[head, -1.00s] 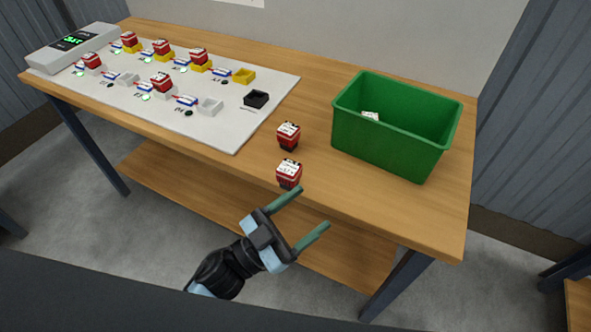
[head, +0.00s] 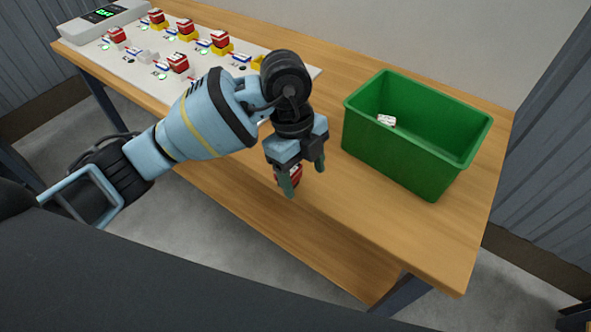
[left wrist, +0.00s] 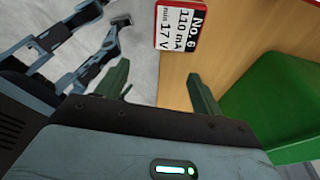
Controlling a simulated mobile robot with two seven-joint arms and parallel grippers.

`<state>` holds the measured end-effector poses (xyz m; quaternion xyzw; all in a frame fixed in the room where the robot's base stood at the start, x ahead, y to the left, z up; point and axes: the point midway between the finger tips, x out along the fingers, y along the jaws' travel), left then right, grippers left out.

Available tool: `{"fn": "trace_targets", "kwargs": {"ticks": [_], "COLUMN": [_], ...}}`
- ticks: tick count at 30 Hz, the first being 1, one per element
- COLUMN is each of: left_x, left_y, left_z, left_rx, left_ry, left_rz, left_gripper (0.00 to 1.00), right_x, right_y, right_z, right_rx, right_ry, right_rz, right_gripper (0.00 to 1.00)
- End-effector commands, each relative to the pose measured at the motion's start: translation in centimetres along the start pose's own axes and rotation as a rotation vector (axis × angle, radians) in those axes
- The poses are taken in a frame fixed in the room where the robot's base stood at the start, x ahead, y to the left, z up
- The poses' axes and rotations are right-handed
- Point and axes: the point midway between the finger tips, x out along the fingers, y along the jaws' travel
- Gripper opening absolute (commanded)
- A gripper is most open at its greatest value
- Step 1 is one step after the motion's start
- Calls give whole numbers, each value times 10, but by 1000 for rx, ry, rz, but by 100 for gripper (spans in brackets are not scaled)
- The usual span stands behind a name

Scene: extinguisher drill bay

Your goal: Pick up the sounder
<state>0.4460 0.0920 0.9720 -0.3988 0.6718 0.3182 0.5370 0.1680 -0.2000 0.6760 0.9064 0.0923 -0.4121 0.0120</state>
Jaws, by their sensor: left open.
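A red sounder (head: 295,178) with a white label stands on the wooden table near its front edge, partly hidden by a finger of my left gripper. In the left wrist view the sounder (left wrist: 178,27) reads "No. 6, 110 mA, min 17 V" and lies beyond the fingertips, toward the right finger. My left gripper (head: 304,179) points down above it, open and empty; its two green fingers (left wrist: 160,84) show apart in the wrist view. Whether a finger touches the sounder I cannot tell. My right gripper is not in view.
A green bin (head: 375,158) with a white-labelled item (head: 386,120) inside stands right of the gripper. A pale board (head: 132,66) with several red sounders and a display box (head: 105,14) lies at the back left. The front right table (head: 430,245) is clear.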

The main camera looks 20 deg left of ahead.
Motion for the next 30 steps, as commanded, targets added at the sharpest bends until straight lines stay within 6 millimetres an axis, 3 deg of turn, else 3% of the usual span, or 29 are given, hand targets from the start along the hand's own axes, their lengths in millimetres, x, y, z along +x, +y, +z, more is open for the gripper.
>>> {"fn": "trace_targets", "kwargs": {"ticks": [4, 11, 21, 30], "left_x": [-23, -31, -7, 3], "left_y": [-5, -5, -4, -4], "left_z": [30, 40, 45, 48], "left_rx": [-112, -157, -154, -153], "left_ry": [-171, -228, -224, -223], "left_rz": [-10, -15, -13, -13], "left_gripper": [67, 67, 67, 67], "right_x": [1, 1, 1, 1], "right_y": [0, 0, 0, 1], "right_z": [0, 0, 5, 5], "right_rx": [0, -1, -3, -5], "right_ry": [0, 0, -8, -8], "right_rz": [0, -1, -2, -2], "right_gripper": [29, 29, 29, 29]}}
